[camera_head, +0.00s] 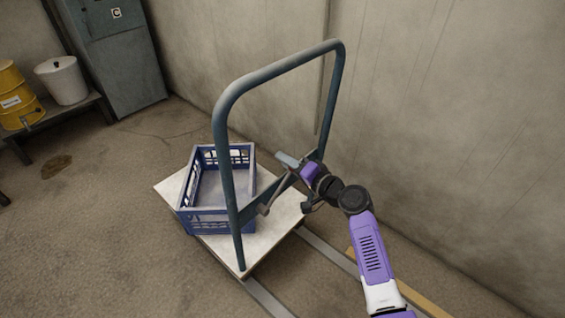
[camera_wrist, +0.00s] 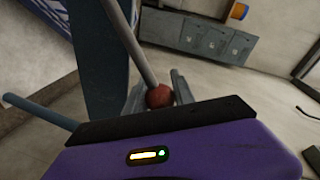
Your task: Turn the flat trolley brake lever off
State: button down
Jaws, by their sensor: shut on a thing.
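The flat trolley (camera_head: 172,188) has a pale deck and a tall blue-grey push handle (camera_head: 226,180). The brake lever (camera_head: 270,204) is a thin grey rod beside the handle's cross plate. In the wrist view the lever rod (camera_wrist: 130,40) runs down to a red ball knob (camera_wrist: 158,97). My gripper (camera_head: 290,164) reaches in from the right at the handle. In the wrist view its two grey fingers (camera_wrist: 159,88) stand on either side of the knob, shut on it. The knob is hidden in the head view.
A blue crate (camera_head: 203,222) sits on the deck, left of the handle. A bench with a yellow drum (camera_head: 15,95) and white bucket (camera_head: 62,80), plus a grey cabinet (camera_head: 122,60), stand back left. A wall rises close behind the trolley. Floor at front left is clear.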

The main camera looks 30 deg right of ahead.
jog(key=shift+w+d+f+m, duration=0.1)
jog(key=shift+d+f+m, duration=0.25)
jog(key=shift+f, duration=0.2)
jog(key=c, duration=1.1)
grip_release()
jog(key=shift+c, duration=0.2)
jog(key=shift+o, duration=0.4)
jog(key=shift+f, duration=0.1)
jog(key=shift+f, duration=0.1)
jog(key=shift+s, duration=0.2)
